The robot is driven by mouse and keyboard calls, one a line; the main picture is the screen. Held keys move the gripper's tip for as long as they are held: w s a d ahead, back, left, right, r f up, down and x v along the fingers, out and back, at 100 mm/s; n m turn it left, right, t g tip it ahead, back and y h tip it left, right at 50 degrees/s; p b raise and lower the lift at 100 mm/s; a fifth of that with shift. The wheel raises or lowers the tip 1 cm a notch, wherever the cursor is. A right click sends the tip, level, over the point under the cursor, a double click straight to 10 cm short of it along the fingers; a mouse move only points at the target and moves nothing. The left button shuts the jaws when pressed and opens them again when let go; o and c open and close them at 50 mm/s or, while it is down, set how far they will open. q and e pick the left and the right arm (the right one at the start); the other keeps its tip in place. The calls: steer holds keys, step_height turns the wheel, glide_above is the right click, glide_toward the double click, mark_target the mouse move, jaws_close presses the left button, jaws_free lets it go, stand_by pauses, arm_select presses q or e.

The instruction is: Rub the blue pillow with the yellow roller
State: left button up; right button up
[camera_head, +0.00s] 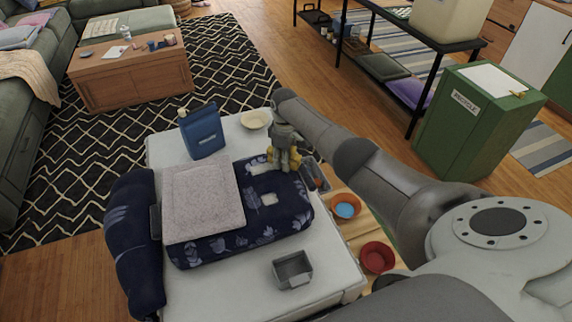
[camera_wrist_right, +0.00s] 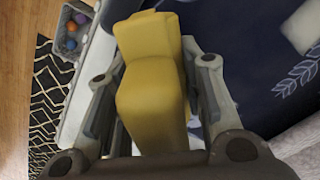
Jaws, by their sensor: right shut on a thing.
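The dark blue pillow (camera_head: 285,213) with a pale leaf pattern lies on the white table (camera_head: 330,262). A pale grey-pink square cushion (camera_head: 203,197) covers much of its left part. My right gripper (camera_head: 283,158) is at the pillow's far right edge, shut on the yellow roller. In the right wrist view the roller (camera_wrist_right: 150,85) sits between the fingers as a plain yellow block, with the blue pillow (camera_wrist_right: 255,60) beside it on the right. I cannot tell whether the roller touches the pillow. My left gripper is not in view.
A blue jug (camera_head: 203,132) and a cream bowl (camera_head: 255,119) stand behind the pillow. A grey box (camera_head: 293,270) sits in front. Another dark blue patterned piece (camera_head: 135,245) hangs at the left. Two bowls, orange (camera_head: 345,199) and red (camera_head: 376,257), are at the right.

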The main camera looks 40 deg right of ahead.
mark_target(259, 173)
steer(key=shift+w+a, duration=0.2)
steer(key=shift+a, duration=0.55)
steer(key=shift+w+a+p, duration=0.15)
steer(key=shift+a+p, duration=0.05)
steer(key=shift+a, duration=0.3)
steer(key=shift+w+a+p, duration=0.15)
steer(key=shift+a, duration=0.35)
steer(key=shift+w+a+f, duration=0.1)
steer(key=shift+w+a, duration=0.05)
steer(key=shift+a, duration=0.7)
steer(key=shift+w+a+r, duration=0.1)
steer(key=shift+w+a, duration=0.1)
steer(key=shift+a, duration=0.65)
steer(key=shift+w+a+f, duration=0.1)
steer(key=shift+w+a, duration=0.05)
steer(key=shift+a, duration=0.7)
steer(key=shift+w+a+b, duration=0.15)
steer(key=shift+w+a, duration=0.05)
steer(key=shift+a, duration=0.5)
steer(key=shift+w+a+b, duration=0.15)
steer(key=shift+w+a, duration=0.05)
steer(key=shift+a, duration=0.45)
step_height(259, 173, up, 6)
steer(key=p, duration=0.6)
steer(key=shift+d, duration=0.15)
